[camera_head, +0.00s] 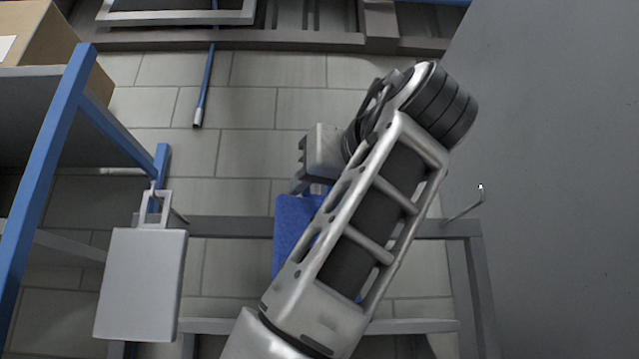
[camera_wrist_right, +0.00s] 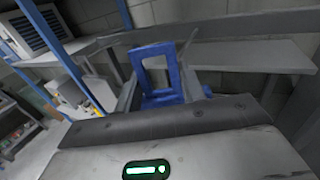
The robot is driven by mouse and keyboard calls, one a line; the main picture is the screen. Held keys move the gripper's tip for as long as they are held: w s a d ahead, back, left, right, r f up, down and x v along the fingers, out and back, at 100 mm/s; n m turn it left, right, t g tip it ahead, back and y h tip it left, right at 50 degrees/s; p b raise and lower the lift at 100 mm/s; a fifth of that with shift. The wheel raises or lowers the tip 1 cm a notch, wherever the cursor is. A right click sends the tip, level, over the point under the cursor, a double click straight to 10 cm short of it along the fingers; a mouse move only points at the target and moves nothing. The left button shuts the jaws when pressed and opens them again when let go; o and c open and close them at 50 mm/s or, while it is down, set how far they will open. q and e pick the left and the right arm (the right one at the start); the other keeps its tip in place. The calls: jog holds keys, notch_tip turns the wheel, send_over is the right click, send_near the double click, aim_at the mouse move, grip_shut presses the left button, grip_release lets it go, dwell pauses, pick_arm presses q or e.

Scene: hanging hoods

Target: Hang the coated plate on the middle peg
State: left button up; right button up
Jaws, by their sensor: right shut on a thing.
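The coated plate, which I take to be the blue one (camera_head: 291,232), hangs below my right gripper (camera_head: 308,178), partly hidden behind my right arm. The gripper is shut on it near its top. In the right wrist view, the plate's blue handle (camera_wrist_right: 146,75) is a frame with a rectangular opening. A thin peg (camera_wrist_right: 189,43) shows close to the handle's right side; I cannot tell whether the handle is around it. In the head view the middle of the rack is covered by my arm, so the middle peg does not show there. My left gripper is not in view.
A grey plate (camera_head: 142,285) hangs from the left peg. The right peg (camera_head: 465,212) is empty, on the grey rack rail (camera_head: 240,229). A blue-framed shelf (camera_head: 60,150) with a cardboard box (camera_head: 45,35) stands left. A grey panel (camera_head: 570,150) borders the right.

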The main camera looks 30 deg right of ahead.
jog(key=shift+w+d, duration=0.25)
jog(key=shift+w, duration=0.05)
dwell(0.4)
jog(key=shift+w+d+p, duration=0.35)
jog(key=shift+w+d, duration=0.2)
jog(key=shift+w, duration=0.35)
jog(key=shift+w+d+p, duration=0.25)
jog(key=shift+w+d, duration=0.15)
jog(key=shift+w, duration=0.25)
jog(key=shift+w+d+p, duration=0.2)
jog(key=shift+w+d, duration=0.2)
jog(key=shift+w, duration=0.2)
jog(key=shift+f+b, duration=1.35)
jog(key=o, duration=1.4)
